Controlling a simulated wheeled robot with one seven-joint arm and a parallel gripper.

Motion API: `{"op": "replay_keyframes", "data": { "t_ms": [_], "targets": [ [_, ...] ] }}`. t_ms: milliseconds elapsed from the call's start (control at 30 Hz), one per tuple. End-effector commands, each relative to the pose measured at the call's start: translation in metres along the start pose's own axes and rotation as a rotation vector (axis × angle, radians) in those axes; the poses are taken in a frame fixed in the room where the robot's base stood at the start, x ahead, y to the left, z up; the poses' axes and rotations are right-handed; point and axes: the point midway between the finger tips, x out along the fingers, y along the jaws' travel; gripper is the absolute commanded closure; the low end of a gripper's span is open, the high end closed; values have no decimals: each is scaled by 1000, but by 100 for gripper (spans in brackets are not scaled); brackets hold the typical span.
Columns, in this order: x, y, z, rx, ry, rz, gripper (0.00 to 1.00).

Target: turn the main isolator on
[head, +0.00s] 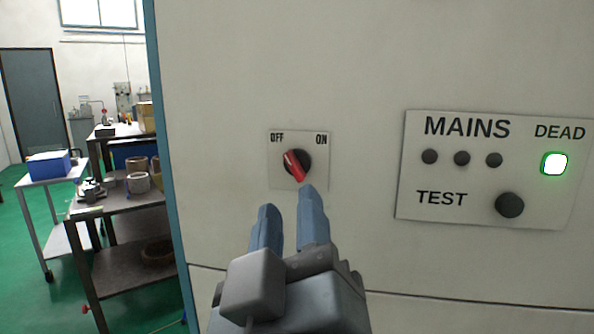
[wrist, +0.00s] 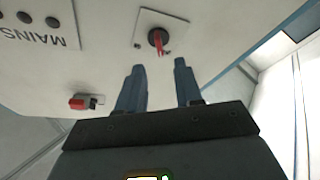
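The main isolator is a red rotary handle (head: 295,166) on a dark round base, set in a light plate (head: 320,174) marked OFF at upper left and ON at upper right. The handle lies tilted, its upper end leaning toward OFF. In the wrist view the red handle (wrist: 159,43) is ahead, beyond the fingertips. My gripper (head: 290,198) is open and empty, just below the isolator plate. Its two blue fingers stand apart and look clear of the handle. In the wrist view the gap between the fingertips (wrist: 159,66) is empty.
A MAINS panel (head: 470,219) with dark lamps, a TEST button (head: 509,204) and a lit green-edged DEAD lamp (head: 554,163) is to the right. The wrist view shows another red device (wrist: 82,102) on the cabinet. Shelving (head: 130,215) and a trolley (head: 38,200) stand at left.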

Motion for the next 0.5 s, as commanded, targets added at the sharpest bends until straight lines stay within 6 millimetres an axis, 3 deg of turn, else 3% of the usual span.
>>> {"op": "replay_keyframes", "data": {
  "t_ms": [300, 500],
  "targets": [
    [50, 2, -2, -1, -1, 1, 65],
    [64, 1, 0, 0, 0, 0, 65]
  ]
}}
